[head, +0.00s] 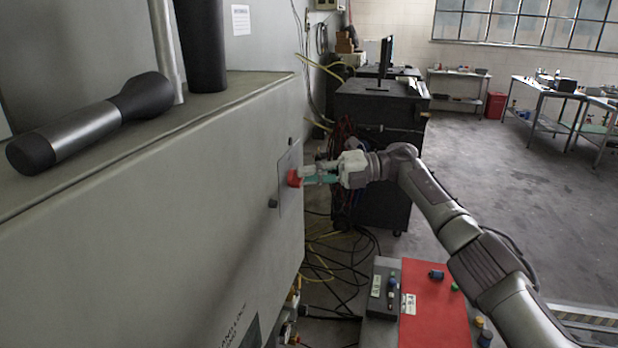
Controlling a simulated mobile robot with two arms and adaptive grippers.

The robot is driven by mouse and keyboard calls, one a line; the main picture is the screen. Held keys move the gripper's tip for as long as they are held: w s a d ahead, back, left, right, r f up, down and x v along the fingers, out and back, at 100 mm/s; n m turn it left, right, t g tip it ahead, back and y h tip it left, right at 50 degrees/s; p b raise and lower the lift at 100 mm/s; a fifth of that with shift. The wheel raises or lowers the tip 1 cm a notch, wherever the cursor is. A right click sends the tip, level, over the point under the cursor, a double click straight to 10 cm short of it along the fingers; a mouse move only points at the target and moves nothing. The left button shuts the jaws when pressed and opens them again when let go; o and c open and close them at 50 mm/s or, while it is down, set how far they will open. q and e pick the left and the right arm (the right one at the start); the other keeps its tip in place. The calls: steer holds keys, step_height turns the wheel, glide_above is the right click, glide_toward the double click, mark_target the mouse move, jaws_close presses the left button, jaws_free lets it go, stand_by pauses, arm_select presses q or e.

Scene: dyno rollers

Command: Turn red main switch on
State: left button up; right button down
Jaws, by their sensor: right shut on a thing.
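The red main switch (294,178) sits on a plate on the side face of the large grey cabinet (215,200). My right gripper (306,176) reaches in from the right and is shut on the red switch. Its fingers partly cover the switch, and the exact angle of the knob is too small to tell. My left gripper is not in view.
A flashlight-like black and silver cylinder (92,124) lies on the cabinet's top ledge. A dark cabinet with a monitor (386,62) stands behind my right gripper. Loose cables (330,262) cover the floor below. A red-topped box (432,308) stands at the lower right.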

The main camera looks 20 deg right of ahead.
steer(key=shift+f+m+y+b, duration=0.15)
steer(key=shift+m+y+b, duration=0.3)
steer(key=shift+m, duration=0.75)
steer(key=c, duration=1.2)
jaws_free()
steer(key=shift+d, duration=0.1)
steer(key=v, duration=0.7)
steer(key=shift+d, duration=0.2)
steer(key=shift+f, duration=0.15)
